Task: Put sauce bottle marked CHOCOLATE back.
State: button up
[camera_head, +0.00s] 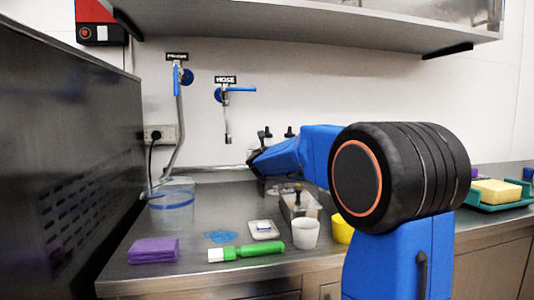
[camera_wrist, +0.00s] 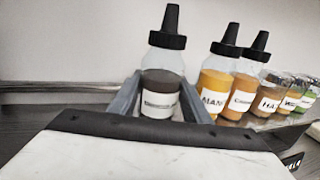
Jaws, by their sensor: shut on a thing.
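A clear sauce bottle (camera_wrist: 160,84) with a black nozzle cap and dark brown sauce stands upright between the jaws of my gripper (camera_wrist: 158,104) in the wrist view. Its white label is too blurred to read surely. My gripper is shut on this bottle. In the head view my gripper (camera_head: 260,162) is over the back of the counter, near the wall, and the bottle cannot be made out clearly. A bottle with orange sauce (camera_wrist: 213,92), its label starting "MAN", stands to the right of the held bottle.
Several more sauce bottles (camera_wrist: 242,97) recede to the right in a row. On the counter are a metal container (camera_head: 301,207), white cup (camera_head: 305,233), yellow cup (camera_head: 342,230), green-handled tool (camera_head: 250,250), purple cloth (camera_head: 153,251) and clear bucket (camera_head: 172,207). A shelf (camera_head: 320,25) hangs above.

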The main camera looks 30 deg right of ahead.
jog(key=o, duration=1.1)
jog(key=shift+f, duration=0.1)
jog(key=shift+c, duration=0.2)
jog(key=shift+s+a, duration=0.15)
jog(key=shift+s, duration=0.1)
jog(key=v, duration=1.1)
jog(key=shift+s, duration=0.2)
jog(key=shift+a, duration=0.15)
